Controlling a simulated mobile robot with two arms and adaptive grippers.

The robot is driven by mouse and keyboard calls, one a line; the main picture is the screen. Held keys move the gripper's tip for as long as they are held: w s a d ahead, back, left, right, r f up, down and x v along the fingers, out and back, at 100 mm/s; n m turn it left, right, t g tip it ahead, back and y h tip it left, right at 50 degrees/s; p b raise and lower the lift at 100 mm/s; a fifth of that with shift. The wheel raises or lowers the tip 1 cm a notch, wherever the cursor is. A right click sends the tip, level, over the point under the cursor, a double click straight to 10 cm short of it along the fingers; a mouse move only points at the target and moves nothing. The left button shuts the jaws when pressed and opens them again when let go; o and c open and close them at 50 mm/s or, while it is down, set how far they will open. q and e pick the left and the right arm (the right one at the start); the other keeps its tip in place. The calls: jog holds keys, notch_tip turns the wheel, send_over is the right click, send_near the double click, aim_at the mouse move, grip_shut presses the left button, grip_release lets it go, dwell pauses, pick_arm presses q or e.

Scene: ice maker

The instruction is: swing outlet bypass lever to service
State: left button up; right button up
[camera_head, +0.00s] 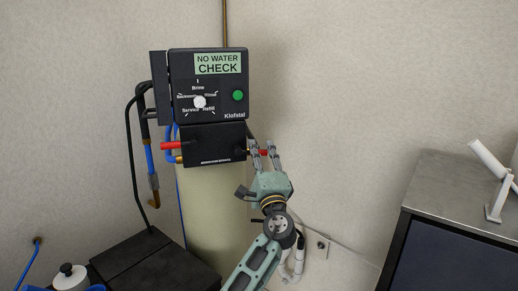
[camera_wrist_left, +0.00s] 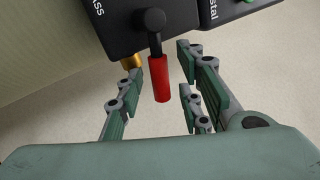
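A black valve box (camera_head: 212,146) sits under the control head. One red-handled lever (camera_head: 174,145) sticks out from its left side. Another red lever (camera_head: 264,153) is on its right side, partly hidden by my left gripper (camera_head: 264,149). In the left wrist view this red lever (camera_wrist_left: 160,80) hangs from a dark pivot on the black box, between my open left fingers (camera_wrist_left: 160,78). Gaps show on both sides of the lever; no finger visibly grips it. My right gripper is not in view.
The control head (camera_head: 208,85) reads "NO WATER CHECK" and has a dial and green button. A pale tank (camera_head: 212,205) stands below. A brass fitting (camera_wrist_left: 131,62) is near the lever. A metal-topped cabinet (camera_head: 462,160) stands right. A dark box (camera_head: 150,262) is lower left.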

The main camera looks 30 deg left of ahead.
pick_arm(q)
jog(key=shift+w+a+r, duration=0.2)
jog(key=shift+w+a, duration=0.1)
jog(key=shift+w, duration=0.05)
jog(key=shift+c, duration=0.3)
grip_shut()
jog(key=shift+f, duration=0.1)
